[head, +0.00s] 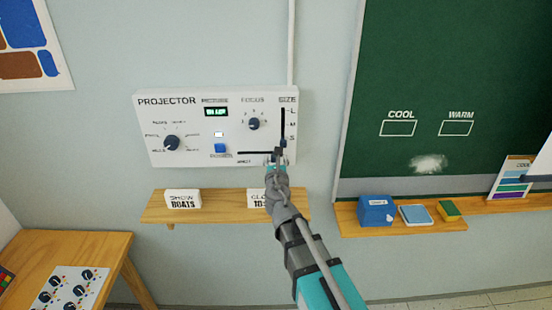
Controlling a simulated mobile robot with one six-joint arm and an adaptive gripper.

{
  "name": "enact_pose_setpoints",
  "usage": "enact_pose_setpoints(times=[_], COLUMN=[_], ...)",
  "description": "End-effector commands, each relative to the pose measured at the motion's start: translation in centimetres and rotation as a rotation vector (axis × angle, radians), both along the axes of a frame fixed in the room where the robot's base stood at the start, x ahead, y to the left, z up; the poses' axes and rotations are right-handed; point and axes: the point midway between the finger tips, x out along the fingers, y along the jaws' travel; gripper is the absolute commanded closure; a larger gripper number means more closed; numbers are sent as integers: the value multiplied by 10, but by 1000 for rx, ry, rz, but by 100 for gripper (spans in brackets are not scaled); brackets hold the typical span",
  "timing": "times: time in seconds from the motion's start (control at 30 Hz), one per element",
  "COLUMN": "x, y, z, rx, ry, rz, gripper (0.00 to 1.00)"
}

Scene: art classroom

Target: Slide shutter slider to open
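The white projector panel (186,101) is mounted on the wall. A black horizontal slot (252,153) runs along its lower right, with a small label under its left end that is too small to read surely. My gripper (278,155) is at the right end of this slot, close to the panel. It covers that end, so a slider knob there is hidden. I cannot tell whether the fingers touch or grip anything.
Above my gripper is the vertical size slot (283,120). The panel also has a focus knob (254,123), a larger dial (172,143) and a blue button (220,148). A wooden shelf (225,212) with white cards is below. A chalkboard (430,60) stands right.

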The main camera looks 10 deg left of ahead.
Motion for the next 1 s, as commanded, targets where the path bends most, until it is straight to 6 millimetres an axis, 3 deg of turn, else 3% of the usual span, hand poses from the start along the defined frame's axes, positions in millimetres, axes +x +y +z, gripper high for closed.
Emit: enact_pose_setpoints(times=[0.5, 1.0], x=[-59, -63], y=[-12, -13], z=[0, 0], rx=[-1, 1], ry=[0, 0], rz=[-1, -2], gripper=[34, 34])
